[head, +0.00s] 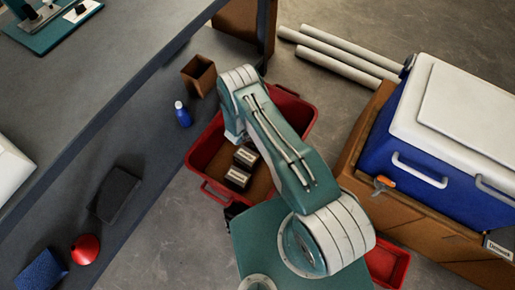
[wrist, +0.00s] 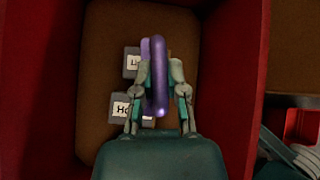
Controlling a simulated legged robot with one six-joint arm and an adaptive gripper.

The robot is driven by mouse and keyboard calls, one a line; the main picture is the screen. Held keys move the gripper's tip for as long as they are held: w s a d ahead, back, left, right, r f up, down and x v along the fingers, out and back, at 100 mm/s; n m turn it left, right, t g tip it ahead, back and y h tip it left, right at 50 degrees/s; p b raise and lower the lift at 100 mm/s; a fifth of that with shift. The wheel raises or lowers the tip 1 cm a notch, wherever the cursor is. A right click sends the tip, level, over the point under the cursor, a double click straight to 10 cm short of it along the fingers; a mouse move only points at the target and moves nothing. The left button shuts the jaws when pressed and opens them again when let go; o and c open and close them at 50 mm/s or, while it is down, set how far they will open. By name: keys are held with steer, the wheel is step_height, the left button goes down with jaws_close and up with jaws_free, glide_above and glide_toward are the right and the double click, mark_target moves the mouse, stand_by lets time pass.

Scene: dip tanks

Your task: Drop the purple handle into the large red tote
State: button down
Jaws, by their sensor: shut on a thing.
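The purple handle (wrist: 155,78) is in the wrist view, long and narrow, upright in the picture between the fingers. My gripper (wrist: 159,92) is shut on it. The large red tote (wrist: 231,90) surrounds it in the wrist view, with its brown floor below; the handle shows over the inside of the tote. How high it is above the floor I cannot tell. In the head view the red tote (head: 203,153) stands on the ground beneath my arm. There my gripper and the handle are hidden behind the arm.
Two dark labelled boxes (head: 241,166) lie in the tote, partly below the handle. A brown open container (head: 199,76) and a blue bottle (head: 182,114) stand beside the tote. A smaller red bin (head: 388,265) and a blue cooler (head: 420,150) are at the right.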

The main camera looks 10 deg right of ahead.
steer(key=shift+f, duration=0.4)
steer(key=c, duration=0.6)
jaws_free()
steer(key=v, duration=1.2)
